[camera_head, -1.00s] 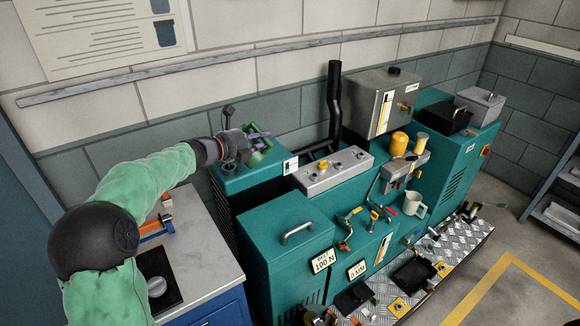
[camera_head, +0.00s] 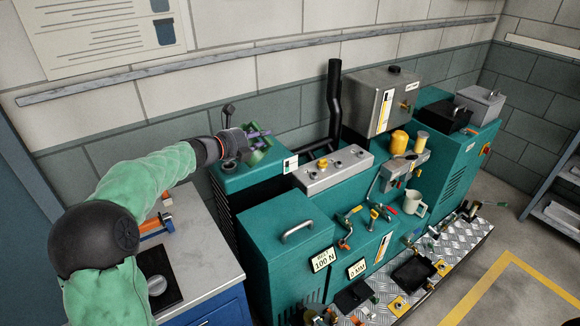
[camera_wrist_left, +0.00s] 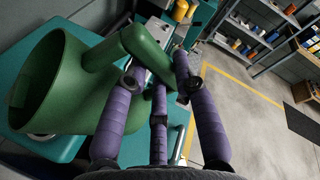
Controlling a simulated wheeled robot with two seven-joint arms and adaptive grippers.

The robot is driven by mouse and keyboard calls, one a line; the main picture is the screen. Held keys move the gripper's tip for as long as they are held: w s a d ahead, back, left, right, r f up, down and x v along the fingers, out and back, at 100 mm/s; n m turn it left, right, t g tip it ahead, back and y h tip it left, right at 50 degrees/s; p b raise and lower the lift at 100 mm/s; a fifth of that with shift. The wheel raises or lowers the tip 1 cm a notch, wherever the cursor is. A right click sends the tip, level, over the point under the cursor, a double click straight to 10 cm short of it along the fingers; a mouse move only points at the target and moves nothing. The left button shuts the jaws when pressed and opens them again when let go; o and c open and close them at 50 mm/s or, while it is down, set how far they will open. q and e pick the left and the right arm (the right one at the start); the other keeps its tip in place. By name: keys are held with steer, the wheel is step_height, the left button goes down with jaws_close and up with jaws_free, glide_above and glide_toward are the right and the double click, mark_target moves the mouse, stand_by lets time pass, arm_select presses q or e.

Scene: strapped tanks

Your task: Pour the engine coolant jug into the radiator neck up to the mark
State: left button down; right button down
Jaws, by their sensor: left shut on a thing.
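My left gripper (camera_head: 258,138) is above the teal radiator cabinet (camera_head: 228,182), at the far left end of the teal row. Its purple fingers are shut on the handle of a green jug (camera_head: 257,158). In the left wrist view, the jug (camera_wrist_left: 78,92) is tilted, with its wide round mouth facing left. The gripper's fingers (camera_wrist_left: 165,85) are around the handle to the right of the jug's body. Any liquid in the jug cannot be made out. My right gripper is not in view.
A black upright pipe (camera_head: 334,100) stands behind the grey panel box (camera_head: 333,170). A steel tank (camera_head: 383,100) stands farther right. The grey worktop (camera_head: 205,250) lies below my left arm.

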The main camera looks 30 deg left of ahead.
arm_select(q)
steer(key=shift+r, duration=0.2)
stand_by(0.4)
steer(key=shift+a+r+n+p, duration=0.1)
steer(key=shift+a+n+p, duration=0.2)
steer(key=shift+n+p, duration=0.15)
stand_by(1.4)
steer(key=shift+a+r+n+t+h+p, duration=0.1)
steer(key=shift+a+n+t+h+p, duration=0.2)
steer(key=shift+a+n+p, duration=0.1)
steer(key=shift+d+m+b, duration=0.55)
steer(key=shift+d+m, duration=0.2)
steer(key=shift+m, duration=0.1)
steer(key=shift+d+r+m+y, duration=0.15)
steer(key=shift+d+m+y, duration=0.1)
steer(key=shift+m+y, duration=0.15)
steer(key=shift+a, duration=0.1)
